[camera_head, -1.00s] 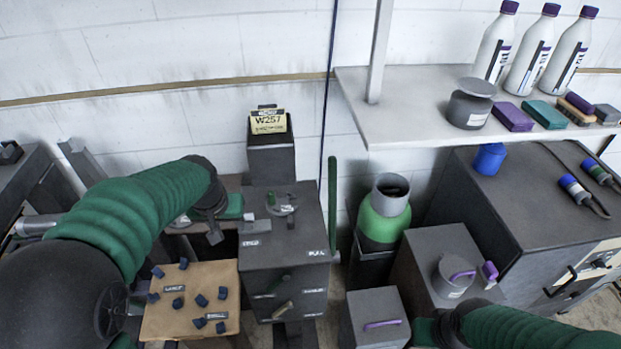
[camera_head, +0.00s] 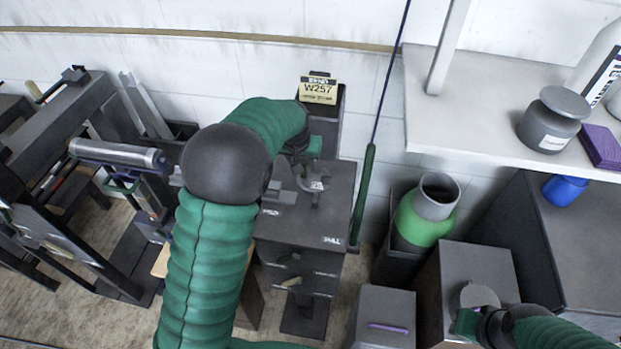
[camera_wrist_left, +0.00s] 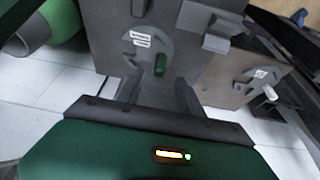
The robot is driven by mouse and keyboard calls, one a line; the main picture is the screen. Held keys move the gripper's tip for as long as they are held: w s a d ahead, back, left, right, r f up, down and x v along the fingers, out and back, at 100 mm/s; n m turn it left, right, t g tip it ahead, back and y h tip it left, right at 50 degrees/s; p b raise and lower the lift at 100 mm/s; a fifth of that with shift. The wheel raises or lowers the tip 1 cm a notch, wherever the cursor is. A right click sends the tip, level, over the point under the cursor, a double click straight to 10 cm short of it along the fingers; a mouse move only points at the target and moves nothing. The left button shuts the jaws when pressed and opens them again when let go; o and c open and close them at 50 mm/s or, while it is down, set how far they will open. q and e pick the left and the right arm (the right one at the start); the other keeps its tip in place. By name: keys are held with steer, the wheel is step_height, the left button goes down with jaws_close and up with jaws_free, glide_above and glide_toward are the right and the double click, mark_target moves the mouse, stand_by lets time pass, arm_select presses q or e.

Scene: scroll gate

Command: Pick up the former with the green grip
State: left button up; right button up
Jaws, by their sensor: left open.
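The former with the green grip shows in the left wrist view as a round grey plate (camera_wrist_left: 146,52) with white labels and a short green grip (camera_wrist_left: 160,66). My left gripper (camera_wrist_left: 158,88) is open, with its two dark fingers pointing toward the grip; no contact is visible. In the head view my left gripper (camera_head: 312,172) is over the top of the grey cabinet (camera_head: 318,222), and my arm hides part of that top.
A sign (camera_head: 318,90) marked W257 stands behind the cabinet. A dark green rod (camera_head: 362,195) rises along the cabinet's right side. A green bottle (camera_head: 412,225) stands in a dark bin to the right. A grey shelf (camera_head: 450,110) overhangs at the upper right.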

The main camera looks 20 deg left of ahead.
mark_target(304, 167)
arm_select(q)
steer(key=shift+w+d+f, duration=0.15)
steer(key=shift+d+f, duration=0.2)
steer(key=shift+f, duration=0.15)
steer(key=shift+w+d+f, duration=0.1)
steer(key=shift+d+f, duration=0.2)
steer(key=shift+f, duration=0.2)
steer(key=a+f, duration=0.1)
steer(key=w+a+f, duration=0.1)
steer(key=f, duration=0.1)
steer(key=shift+w, duration=0.1)
steer(key=shift+a+f, duration=0.1)
steer(key=shift+a, duration=0.3)
steer(key=shift+c, duration=0.4)
steer(key=shift+d+r, duration=0.25)
steer(key=shift+d, duration=0.3)
steer(key=c, duration=0.5)
steer(key=shift+d, duration=0.35)
jaws_close()
steer(key=shift+a, duration=0.45)
arm_select(e)
steer(key=shift+s+r, duration=0.2)
steer(key=shift+s, duration=0.05)
arm_select(q)
steer(key=shift+d, duration=0.2)
arm_select(e)
steer(key=shift+d, duration=0.2)
steer(key=shift+a, duration=0.1)
